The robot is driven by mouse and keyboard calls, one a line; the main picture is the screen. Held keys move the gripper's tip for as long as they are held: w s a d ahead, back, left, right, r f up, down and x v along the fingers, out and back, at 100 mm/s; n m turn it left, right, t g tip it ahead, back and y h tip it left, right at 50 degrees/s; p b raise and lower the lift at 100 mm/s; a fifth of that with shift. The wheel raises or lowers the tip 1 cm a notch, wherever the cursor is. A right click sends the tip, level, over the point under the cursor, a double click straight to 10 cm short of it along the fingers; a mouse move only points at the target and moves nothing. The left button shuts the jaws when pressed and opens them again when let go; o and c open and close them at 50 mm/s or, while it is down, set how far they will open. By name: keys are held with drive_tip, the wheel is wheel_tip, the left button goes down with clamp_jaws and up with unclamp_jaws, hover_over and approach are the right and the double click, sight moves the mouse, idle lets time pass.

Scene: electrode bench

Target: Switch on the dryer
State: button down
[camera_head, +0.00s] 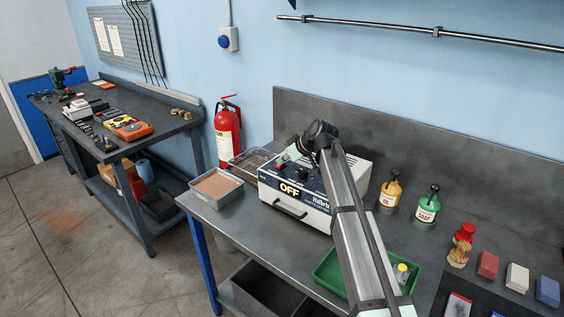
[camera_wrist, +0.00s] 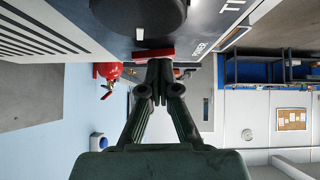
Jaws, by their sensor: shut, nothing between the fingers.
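The dryer (camera_head: 318,215) is a white and dark box on the bench, and its lit display (camera_head: 290,190) reads OFF. In the wrist view its dark front panel (camera_wrist: 205,18) carries a round black knob (camera_wrist: 138,14) and a red switch (camera_wrist: 153,53) beside lettering that seems to read POWER. My gripper (camera_head: 283,160) is at the top of the dryer's front. In the wrist view my gripper (camera_wrist: 158,66) is shut and empty, its fingertips right at the red switch. I cannot tell whether they touch it. My arm hides part of the dryer.
A grey tray (camera_head: 238,195) and a wire rack stand left of the dryer. A green tray (camera_head: 326,280), a yellow bottle (camera_head: 390,192) and a green bottle (camera_head: 427,208) stand to the right. A red extinguisher (camera_head: 228,132) hangs behind.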

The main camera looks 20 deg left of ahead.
drive_tip(key=shift+w+d+r, duration=0.1)
drive_tip(key=shift+w+d, duration=0.05)
drive_tip(key=shift+w, duration=0.35)
drive_tip(key=shift+r, duration=0.15)
drive_tip(key=shift+r, duration=0.2)
drive_tip(key=r, duration=0.2)
drive_tip(key=r+p, duration=0.1)
drive_tip(key=shift+s+r, duration=0.25)
drive_tip(key=shift+r, duration=0.1)
drive_tip(key=b+v, duration=0.3)
drive_tip(key=v, duration=0.6)
drive_tip(key=shift+s+d, duration=0.2)
drive_tip(key=shift+s, duration=0.3)
drive_tip(key=shift+r, duration=0.15)
